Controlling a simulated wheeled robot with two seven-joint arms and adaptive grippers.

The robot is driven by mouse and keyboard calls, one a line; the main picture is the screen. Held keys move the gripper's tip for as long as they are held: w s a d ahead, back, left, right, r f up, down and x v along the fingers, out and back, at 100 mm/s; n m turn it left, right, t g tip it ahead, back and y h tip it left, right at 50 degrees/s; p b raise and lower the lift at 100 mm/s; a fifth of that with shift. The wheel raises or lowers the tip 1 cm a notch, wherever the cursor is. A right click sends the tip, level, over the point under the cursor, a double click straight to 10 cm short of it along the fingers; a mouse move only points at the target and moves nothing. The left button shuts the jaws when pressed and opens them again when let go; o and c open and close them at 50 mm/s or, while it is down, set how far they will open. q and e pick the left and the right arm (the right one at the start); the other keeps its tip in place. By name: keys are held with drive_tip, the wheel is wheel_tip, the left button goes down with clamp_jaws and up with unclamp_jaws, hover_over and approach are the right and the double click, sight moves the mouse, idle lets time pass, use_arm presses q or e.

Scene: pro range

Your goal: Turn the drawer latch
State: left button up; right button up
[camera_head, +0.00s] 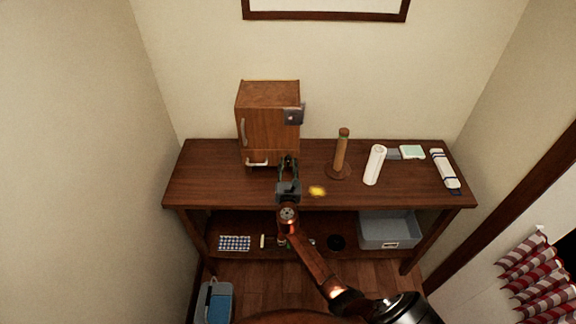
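A small wooden cabinet (265,121) stands upright at the back left of the table, with a vertical handle (243,131) on its door. A grey metal latch plate (293,116) sits at its right front edge, high up. A pale horizontal handle (257,163) marks the low drawer at the cabinet's base. My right gripper (288,160) is over the table just right of that handle, below the latch and apart from it. Its fingers point toward the back wall and hold nothing that I can see; their gap is too small to judge. My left gripper is out of view.
On the table (210,187) are a yellow item (317,191), a wooden mill (341,150) on a round base, a white roll (375,165) and a rolled cloth (445,169). A grey bin (390,232) sits on the lower shelf. The table's left end is clear.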

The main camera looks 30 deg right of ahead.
drive_tip(key=shift+c, duration=0.7)
clamp_jaws()
